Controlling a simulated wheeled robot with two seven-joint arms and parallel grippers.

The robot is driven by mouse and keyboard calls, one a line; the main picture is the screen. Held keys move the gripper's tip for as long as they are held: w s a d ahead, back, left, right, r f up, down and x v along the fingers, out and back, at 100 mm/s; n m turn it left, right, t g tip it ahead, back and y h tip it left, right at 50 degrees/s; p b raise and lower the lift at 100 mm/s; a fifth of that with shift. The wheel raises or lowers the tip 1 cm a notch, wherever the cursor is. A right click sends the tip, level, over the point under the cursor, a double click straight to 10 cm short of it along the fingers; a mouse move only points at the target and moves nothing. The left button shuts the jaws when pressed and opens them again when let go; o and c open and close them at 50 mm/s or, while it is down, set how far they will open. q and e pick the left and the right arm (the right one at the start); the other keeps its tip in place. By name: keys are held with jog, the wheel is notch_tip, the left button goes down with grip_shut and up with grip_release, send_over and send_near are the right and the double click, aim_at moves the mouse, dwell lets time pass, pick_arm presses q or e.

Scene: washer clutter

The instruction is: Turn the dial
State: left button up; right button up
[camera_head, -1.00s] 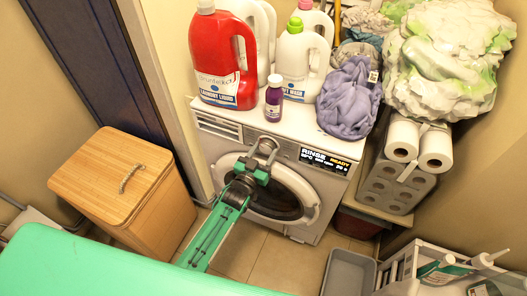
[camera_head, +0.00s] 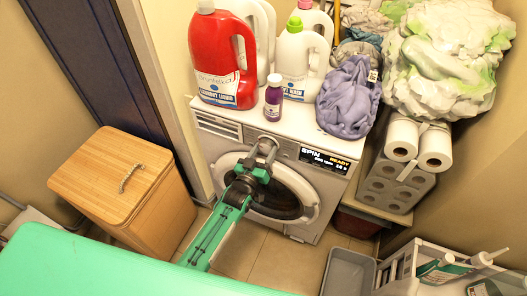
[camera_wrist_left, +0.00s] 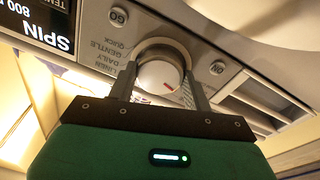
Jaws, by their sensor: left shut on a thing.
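The washer (camera_head: 213,147) is white with a round dark door. Its display (camera_head: 325,159) reads SPIN and READY. My right gripper is not in view.
A red detergent jug (camera_head: 216,60), a white jug (camera_head: 299,65), a small purple bottle (camera_head: 273,98) and a purple cloth (camera_head: 347,97) stand on the washer. A wooden hamper (camera_head: 110,178) is at left. Paper rolls (camera_head: 403,138) are at right. A grey bin (camera_head: 346,272) is on the floor.

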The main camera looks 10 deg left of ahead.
pick_arm(q)
jog(key=o, duration=0.7)
jog(key=shift+f, duration=0.1)
jog(key=shift+o, duration=1.4)
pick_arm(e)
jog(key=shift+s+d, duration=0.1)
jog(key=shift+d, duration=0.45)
pick_arm(q)
jog(key=shift+s+a, duration=0.1)
jog(key=shift+s, duration=0.4)
jog(key=b+v, duration=0.1)
jog(key=v, duration=1.2)
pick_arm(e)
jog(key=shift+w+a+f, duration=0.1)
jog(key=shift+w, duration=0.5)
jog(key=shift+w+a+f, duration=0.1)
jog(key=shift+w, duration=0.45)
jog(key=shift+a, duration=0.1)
